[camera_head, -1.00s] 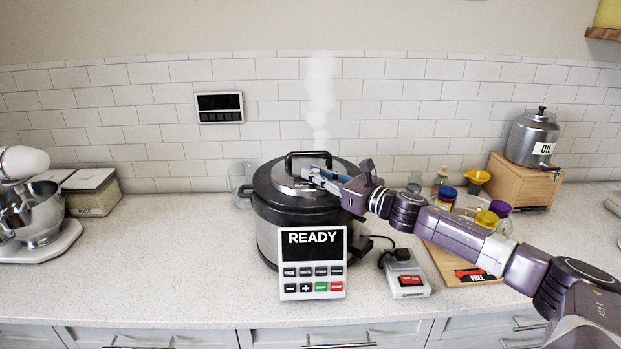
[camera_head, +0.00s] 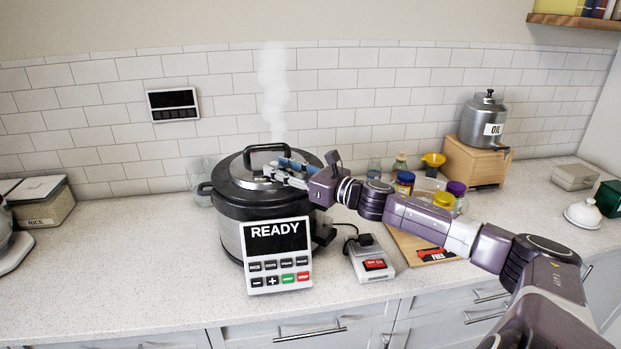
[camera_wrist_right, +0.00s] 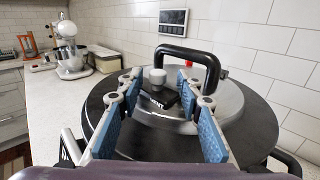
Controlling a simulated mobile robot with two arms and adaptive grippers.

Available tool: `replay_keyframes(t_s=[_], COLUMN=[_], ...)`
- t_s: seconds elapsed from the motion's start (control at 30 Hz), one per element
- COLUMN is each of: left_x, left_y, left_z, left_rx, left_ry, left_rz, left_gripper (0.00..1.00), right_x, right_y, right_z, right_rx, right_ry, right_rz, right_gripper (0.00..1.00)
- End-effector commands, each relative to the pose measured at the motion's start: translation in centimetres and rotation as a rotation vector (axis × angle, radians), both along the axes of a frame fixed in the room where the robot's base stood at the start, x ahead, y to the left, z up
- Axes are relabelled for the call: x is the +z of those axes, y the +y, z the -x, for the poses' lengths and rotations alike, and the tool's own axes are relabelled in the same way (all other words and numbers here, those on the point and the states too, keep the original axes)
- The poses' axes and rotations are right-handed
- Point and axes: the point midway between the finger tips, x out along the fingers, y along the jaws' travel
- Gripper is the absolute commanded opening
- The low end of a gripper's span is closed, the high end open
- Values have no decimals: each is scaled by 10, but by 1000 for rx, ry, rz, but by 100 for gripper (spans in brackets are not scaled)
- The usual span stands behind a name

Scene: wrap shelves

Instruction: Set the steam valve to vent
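The pressure cooker (camera_head: 228,212) stands on the counter with its lid on, and its panel (camera_head: 277,256) reads READY. The lid's black handle (camera_head: 262,148) shows above my fingers. In the right wrist view, a small grey knob (camera_wrist_right: 157,76), seemingly the steam valve, stands on the lid beside a black label (camera_wrist_right: 160,99) with partly readable white letters, "ENT". My right gripper (camera_wrist_right: 158,92) is open, its blue-padded fingers on either side of the knob and label, apart from the knob. My right gripper (camera_head: 278,172) is over the lid in the head view. My left gripper is out of view.
Steam (camera_head: 274,88) rises behind the lid handle. A switch box (camera_head: 370,262) sits right of the cooker. A wooden board (camera_head: 412,248), jars (camera_head: 443,200) and an oil can (camera_head: 482,122) are farther right.

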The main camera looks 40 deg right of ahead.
Motion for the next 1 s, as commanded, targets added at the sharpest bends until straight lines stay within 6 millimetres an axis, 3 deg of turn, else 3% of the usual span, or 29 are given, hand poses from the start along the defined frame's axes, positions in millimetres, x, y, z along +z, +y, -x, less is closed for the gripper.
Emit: replay_keyframes(t_s=[1.0], left_x=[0], left_y=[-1], left_z=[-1], left_rx=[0], left_ry=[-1], left_rz=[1], left_gripper=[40], right_x=[-2], right_y=[-17], right_z=[72], right_rx=[0], right_ry=[3], right_rz=[-1], right_gripper=[33])
